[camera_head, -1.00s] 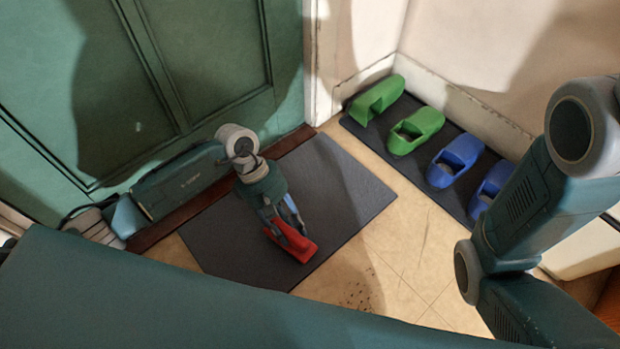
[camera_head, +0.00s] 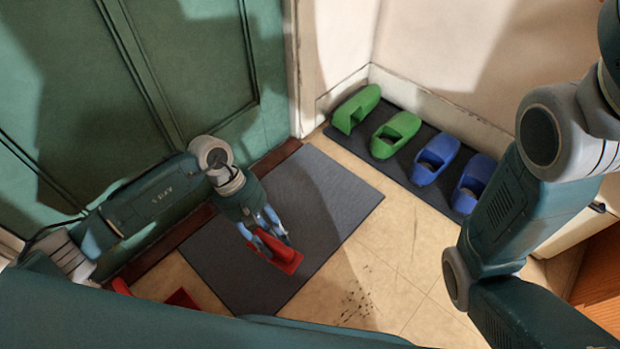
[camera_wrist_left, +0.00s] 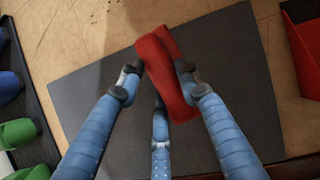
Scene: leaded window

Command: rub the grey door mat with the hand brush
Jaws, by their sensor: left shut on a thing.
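The grey door mat (camera_head: 325,190) lies flat on the floor in front of the green door. My left gripper (camera_head: 271,240) is over the mat's near right part, pointing down, shut on the red hand brush (camera_head: 283,258). In the left wrist view the brush (camera_wrist_left: 165,60) sits between the fingers, above or on the mat (camera_wrist_left: 235,60). Bristles are hidden under the brush, and I cannot tell whether they touch the mat. My right arm shows at the right, but its gripper is out of view.
A dark shoe mat (camera_head: 400,178) along the wall holds green slippers (camera_head: 396,134) and blue slippers (camera_head: 436,158). Dark crumbs (camera_head: 358,300) lie on the tiles near the mat. A red dustpan (camera_head: 182,298) shows partly at lower left. Bare tile (camera_head: 400,250) lies between the mats.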

